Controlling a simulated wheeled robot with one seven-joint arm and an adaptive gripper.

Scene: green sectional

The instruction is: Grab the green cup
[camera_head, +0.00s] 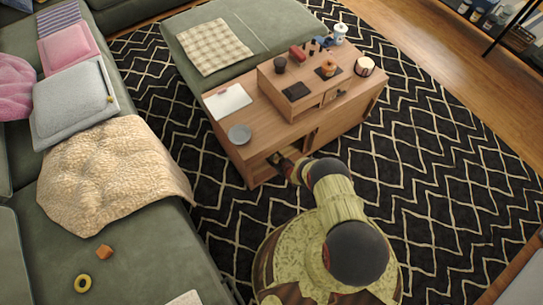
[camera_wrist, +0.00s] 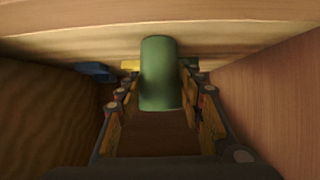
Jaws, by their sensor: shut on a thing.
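The green cup (camera_wrist: 160,75) stands between the two fingers of my gripper (camera_wrist: 162,92) in the wrist view, inside a wooden compartment. My gripper is shut on it, with a finger along each side. In the head view my gripper (camera_head: 279,160) reaches into the open lower compartment at the front of the wooden table (camera_head: 262,148). The cup cannot be made out in that view.
Wooden walls stand close on both sides of my gripper, with a wooden edge above. A blue thing (camera_wrist: 94,71) and a yellow thing (camera_wrist: 130,66) lie behind. A grey plate (camera_head: 239,134) and white sheet (camera_head: 228,101) lie on the table top.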

